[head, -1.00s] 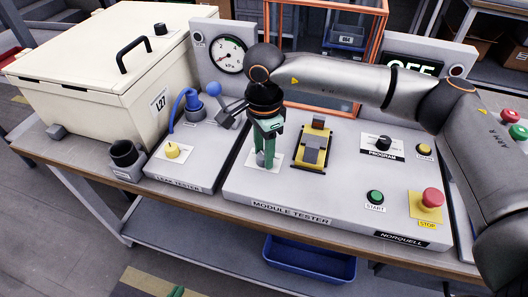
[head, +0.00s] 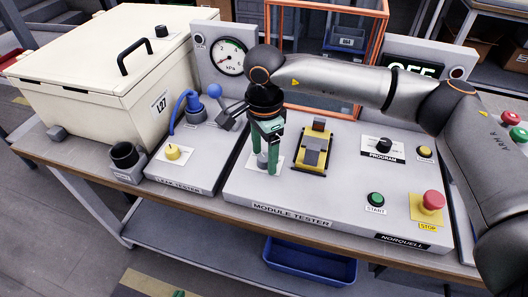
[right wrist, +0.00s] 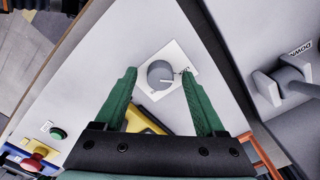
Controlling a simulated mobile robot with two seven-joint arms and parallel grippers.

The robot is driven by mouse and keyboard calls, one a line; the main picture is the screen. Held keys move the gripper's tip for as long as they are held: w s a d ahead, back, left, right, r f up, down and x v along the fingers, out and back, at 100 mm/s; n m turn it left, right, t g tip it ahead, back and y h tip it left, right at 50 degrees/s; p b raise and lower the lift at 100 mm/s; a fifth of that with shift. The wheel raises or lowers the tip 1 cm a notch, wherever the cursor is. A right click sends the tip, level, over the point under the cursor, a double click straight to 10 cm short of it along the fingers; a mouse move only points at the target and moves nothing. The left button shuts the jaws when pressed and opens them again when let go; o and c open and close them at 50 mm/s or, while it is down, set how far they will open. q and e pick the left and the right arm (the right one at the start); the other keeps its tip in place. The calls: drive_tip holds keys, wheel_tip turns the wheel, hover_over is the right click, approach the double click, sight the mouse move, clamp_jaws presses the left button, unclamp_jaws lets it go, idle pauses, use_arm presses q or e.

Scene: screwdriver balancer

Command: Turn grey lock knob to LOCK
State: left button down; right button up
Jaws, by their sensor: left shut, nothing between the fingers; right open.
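The grey lock knob (right wrist: 161,75) stands on a white label plate (right wrist: 179,56) and bears a pale pointer line toward the right of the wrist view. The plate's print is too small to read. In the head view the knob (head: 262,160) is partly hidden by my right gripper (head: 265,172). That gripper is open and points down over the knob. In the right wrist view its green fingers (right wrist: 158,72) stand on either side of the knob, with gaps visible. Only a green tip of my left gripper (head: 178,294) shows at the bottom edge; it is shut and empty.
A yellow and grey module (head: 313,150) sits just right of the knob. The leak tester's levers and blue hose (head: 190,103) are to the left. A program knob (head: 384,144), green start button (head: 376,198) and red stop button (head: 433,200) are further right.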

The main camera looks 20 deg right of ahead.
sight(264, 158)
wheel_tip(264, 158, up, 12)
drive_tip(key=shift+r, duration=0.2)
idle(0.6)
